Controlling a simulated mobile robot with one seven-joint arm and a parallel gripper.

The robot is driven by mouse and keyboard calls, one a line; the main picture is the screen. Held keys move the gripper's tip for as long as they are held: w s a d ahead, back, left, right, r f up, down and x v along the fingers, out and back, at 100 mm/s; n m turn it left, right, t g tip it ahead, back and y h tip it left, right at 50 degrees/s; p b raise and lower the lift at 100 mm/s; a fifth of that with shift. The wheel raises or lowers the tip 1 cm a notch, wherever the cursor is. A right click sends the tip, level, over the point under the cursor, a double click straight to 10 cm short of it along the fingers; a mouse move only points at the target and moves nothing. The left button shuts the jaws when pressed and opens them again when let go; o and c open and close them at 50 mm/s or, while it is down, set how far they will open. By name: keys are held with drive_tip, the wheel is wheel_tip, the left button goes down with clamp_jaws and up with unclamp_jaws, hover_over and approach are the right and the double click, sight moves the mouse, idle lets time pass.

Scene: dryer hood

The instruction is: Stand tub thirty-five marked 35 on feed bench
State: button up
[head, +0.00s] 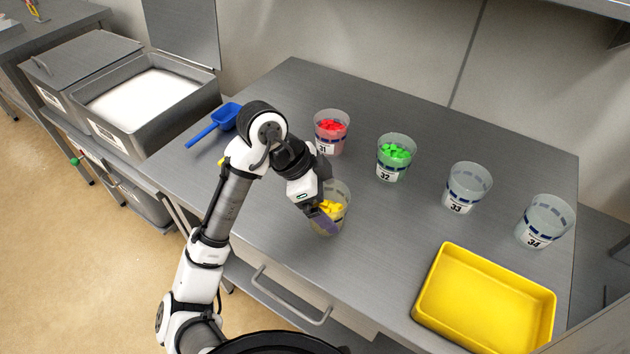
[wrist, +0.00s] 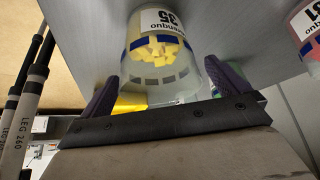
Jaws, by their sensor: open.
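Tub 35 (head: 342,198) is a clear tub with yellow pieces in it, standing on the grey steel table beneath my gripper. In the wrist view its label (wrist: 160,22) reads 35, upside down. My gripper (head: 322,215) is open. In the wrist view its two purple fingers (wrist: 161,72) are on either side of the tub, and I cannot tell whether they touch it. My wrist hides part of the tub in the head view. I cannot tell which surface is the feed bench.
Tubs 31 (head: 332,142) with red pieces, 32 (head: 396,165) with green, and empty 33 (head: 468,183) and 34 (head: 545,215) stand in a row. A yellow tray (head: 440,290) is at front right. A blue scoop (head: 225,117) lies left, beside the white-filled bin (head: 110,125).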

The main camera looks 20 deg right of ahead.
drive_tip(key=b+v, duration=0.1)
drive_tip(key=v, duration=1.1)
drive_tip(key=shift+b, duration=0.35)
drive_tip(key=shift+w+d+r, duration=0.1)
